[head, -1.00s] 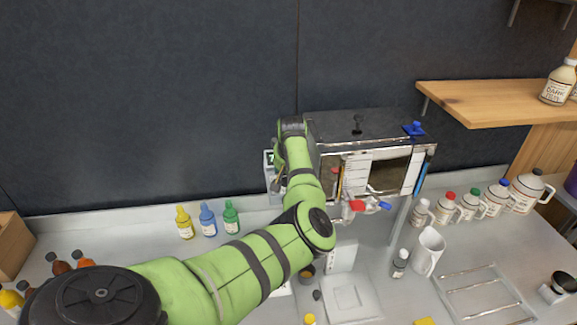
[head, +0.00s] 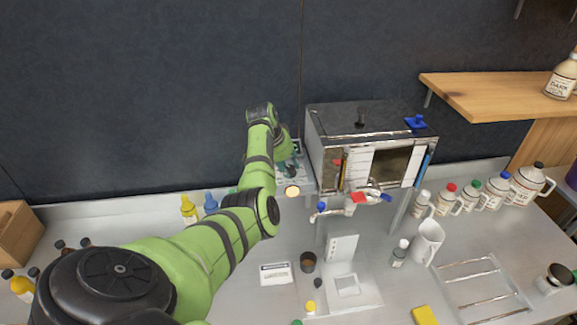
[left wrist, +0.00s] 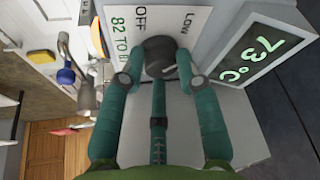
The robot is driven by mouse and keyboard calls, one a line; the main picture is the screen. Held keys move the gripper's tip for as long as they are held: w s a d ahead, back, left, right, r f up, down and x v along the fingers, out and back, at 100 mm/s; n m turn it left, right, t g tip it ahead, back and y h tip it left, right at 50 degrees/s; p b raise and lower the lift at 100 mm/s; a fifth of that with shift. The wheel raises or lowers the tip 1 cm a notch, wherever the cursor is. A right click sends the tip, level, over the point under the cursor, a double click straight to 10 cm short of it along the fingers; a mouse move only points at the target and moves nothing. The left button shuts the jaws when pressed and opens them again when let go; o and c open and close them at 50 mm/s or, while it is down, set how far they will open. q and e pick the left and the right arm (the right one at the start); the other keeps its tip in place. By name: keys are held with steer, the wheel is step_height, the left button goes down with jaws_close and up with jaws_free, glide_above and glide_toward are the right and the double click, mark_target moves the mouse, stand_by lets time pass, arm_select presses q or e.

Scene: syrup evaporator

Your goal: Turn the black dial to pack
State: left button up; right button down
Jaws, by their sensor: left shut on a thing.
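The black dial (left wrist: 160,57) sits on a white panel (left wrist: 120,25) in the left wrist view. Printed labels around it read OFF, LOW and a partly hidden "82 TO B..."; no "pack" label is readable. The teal fingers of my left gripper (left wrist: 162,66) are on either side of the dial and shut on it. In the head view, my left gripper (head: 289,167) is at the left side of the evaporator (head: 335,125), and the dial is hard to make out there. A display (left wrist: 260,58) beside the panel reads 73 °C. My right gripper is not in view.
A tap with a blue handle (head: 321,208) and a red-handled valve (head: 358,198) stick out at the evaporator's front. A dark cup (head: 308,262), a white jug (head: 427,243) and several bottles stand on the counter. A wooden shelf (head: 480,95) is at the right.

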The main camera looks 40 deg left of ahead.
arm_select(q)
steer(key=m+b, duration=0.1)
steer(key=m+h, duration=0.1)
steer(key=shift+s+a+f+m+b, duration=0.15)
steer(key=shift+f+m+b, duration=0.2)
steer(key=shift+f+m, duration=0.05)
steer(key=shift+m+g+h+b, duration=0.4)
steer(key=shift+m+b, duration=0.7)
steer(key=shift+b, duration=0.1)
steer(key=shift+r+m+h+b, duration=0.1)
steer(key=shift+m+h+b, duration=0.2)
steer(key=shift+m+b, duration=0.6)
